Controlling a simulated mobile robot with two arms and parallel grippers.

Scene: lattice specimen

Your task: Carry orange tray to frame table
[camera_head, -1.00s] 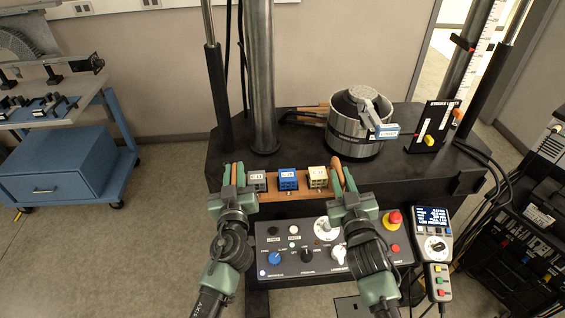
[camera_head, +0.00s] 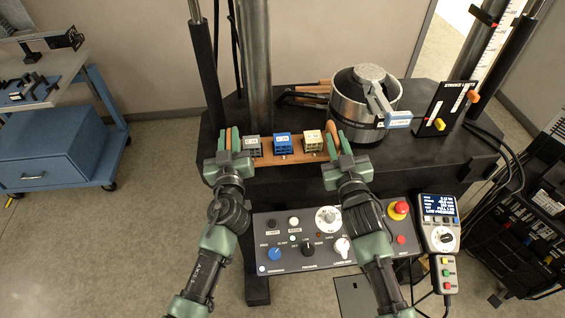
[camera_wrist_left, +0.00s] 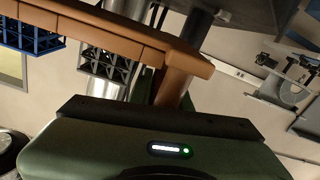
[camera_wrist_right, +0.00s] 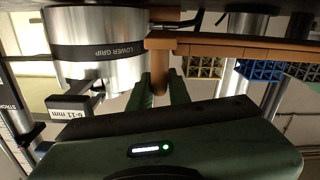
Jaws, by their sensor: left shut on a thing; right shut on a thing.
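The orange tray (camera_head: 267,160) is a narrow orange-brown board with raised ends, held level between my two grippers in the head view. My left gripper (camera_head: 230,145) is shut on the tray's left end. My right gripper (camera_head: 333,140) is shut on its right end. The tray's edge also shows in the left wrist view (camera_wrist_left: 120,42) and the right wrist view (camera_wrist_right: 215,46). The frame table (camera_head: 420,157) is the black top right behind the tray.
A metal cylinder (camera_head: 350,115) with a clamp stands behind my right gripper. A steel column (camera_head: 254,60) rises behind the tray. A black panel (camera_head: 446,108) stands at the right. A control panel (camera_head: 310,235) with knobs lies below my arms.

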